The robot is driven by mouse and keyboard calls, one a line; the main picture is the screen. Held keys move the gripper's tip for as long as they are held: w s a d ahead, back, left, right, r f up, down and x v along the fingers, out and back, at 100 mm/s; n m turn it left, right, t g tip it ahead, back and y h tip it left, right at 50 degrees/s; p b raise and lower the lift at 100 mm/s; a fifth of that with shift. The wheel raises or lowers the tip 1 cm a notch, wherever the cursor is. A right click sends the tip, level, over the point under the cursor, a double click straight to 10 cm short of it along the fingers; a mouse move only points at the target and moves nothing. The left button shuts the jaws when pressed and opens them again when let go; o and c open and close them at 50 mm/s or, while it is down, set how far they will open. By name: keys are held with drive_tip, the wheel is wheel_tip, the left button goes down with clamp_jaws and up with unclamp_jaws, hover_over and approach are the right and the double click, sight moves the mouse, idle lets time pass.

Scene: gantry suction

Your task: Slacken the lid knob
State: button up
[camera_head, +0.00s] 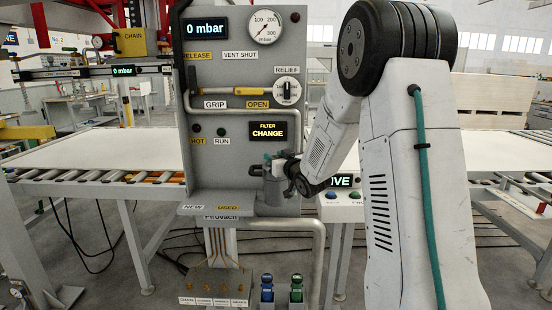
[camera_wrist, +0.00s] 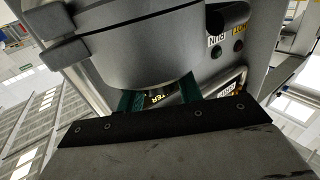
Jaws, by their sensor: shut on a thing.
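The grey filter housing (camera_head: 271,188) stands upright on the front of the panel, under the lit FILTER CHANGE display (camera_head: 268,130). My gripper (camera_head: 270,160) is at its top, coming from the right. In the wrist view the round grey lid and housing (camera_wrist: 140,55) fill the upper middle. The green fingertips of my gripper (camera_wrist: 160,95) reach past the lid's edge and are shut on the lid knob. The knob itself is mostly hidden by the lid edge and the fingers, so its turn position cannot be told.
Pipes (camera_head: 320,260) run close below and around the panel. A shelf marked NEW and USED (camera_head: 228,210) is under the housing. The yellow-handled lever (camera_head: 250,91) and the RELIEF knob (camera_head: 287,91) are above. Roller tables (camera_head: 90,150) stand on both sides.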

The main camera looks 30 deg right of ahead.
drive_tip(key=shift+n+g+y, duration=0.3)
drive_tip(key=shift+n+y, duration=1.5)
drive_tip(key=shift+y, duration=1.3)
drive_tip(key=o, duration=1)
drive_tip(key=shift+s, duration=0.1)
drive_tip(key=v, duration=0.7)
drive_tip(key=shift+s+d, duration=0.1)
drive_tip(key=shift+s, duration=0.25)
drive_tip(key=shift+r, duration=0.1)
